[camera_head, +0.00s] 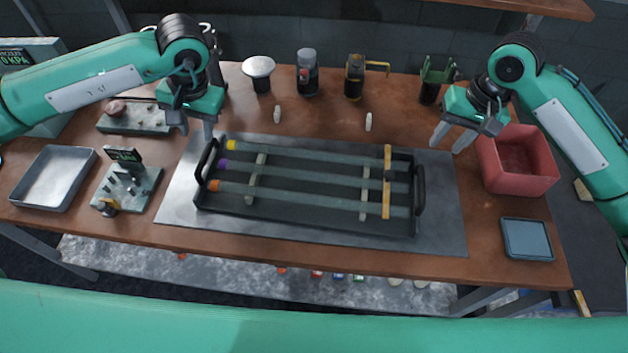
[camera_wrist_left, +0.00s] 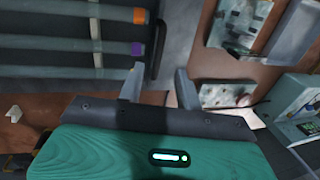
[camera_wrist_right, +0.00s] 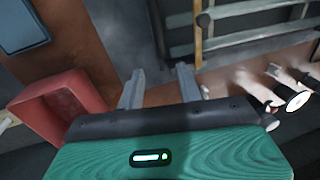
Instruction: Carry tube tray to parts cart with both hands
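The dark tube tray (camera_head: 300,213) lies on a grey mat on the workbench. It holds three long tubes with yellow, purple and orange ends, resting on pale supports, with a yellow bar across them at the right. A black handle stands at each end, the left handle (camera_head: 206,160) and the right handle (camera_head: 420,190). My left gripper (camera_head: 196,132) is open and empty above and behind the left handle; the handle also shows in the left wrist view (camera_wrist_left: 157,48). My right gripper (camera_head: 452,142) is open and empty, behind and right of the right handle, which also shows in the right wrist view (camera_wrist_right: 157,27).
A red bin (camera_head: 517,160) and a blue-grey tray (camera_head: 527,239) sit at the right. A metal tray (camera_head: 52,178) and a small gauge fixture (camera_head: 127,185) sit at the left. Several tools stand along the back. The grey mat (camera_head: 285,236) around the tray is mostly clear. No cart is identifiable.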

